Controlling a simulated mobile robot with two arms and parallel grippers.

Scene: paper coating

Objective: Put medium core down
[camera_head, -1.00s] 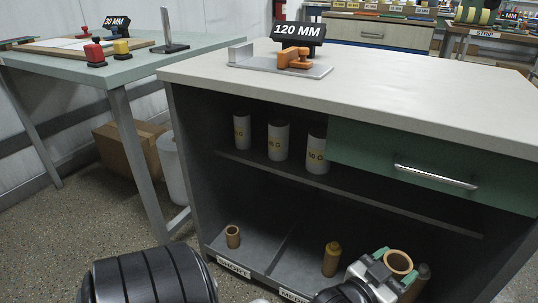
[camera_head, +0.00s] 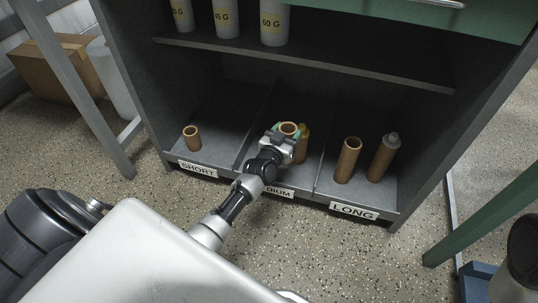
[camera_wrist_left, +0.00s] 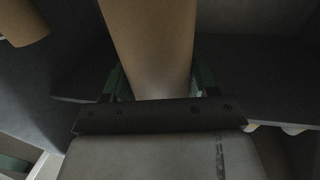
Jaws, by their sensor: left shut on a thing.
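The medium core (camera_head: 288,128) is a brown cardboard tube, its open top showing between my left gripper's fingers. My left gripper (camera_head: 286,133) is shut on it, at the middle compartment of the cabinet's lower shelf, above the partly hidden label ending in "DIUM" (camera_head: 280,192). In the left wrist view the core (camera_wrist_left: 150,45) stands between the green fingertips. Its lower end is hidden, so I cannot tell whether it touches the shelf. A second brown core with a yellowish top (camera_head: 302,146) stands right beside it. My right gripper is not in view.
A short core (camera_head: 192,138) stands in the SHORT compartment (camera_head: 197,169). Two taller cores, one plain (camera_head: 347,160) and one grey-topped (camera_head: 383,158), stand in the LONG compartment (camera_head: 354,211). Low dividers separate the compartments. White rolls (camera_head: 274,25) stand on the upper shelf (camera_head: 330,69).

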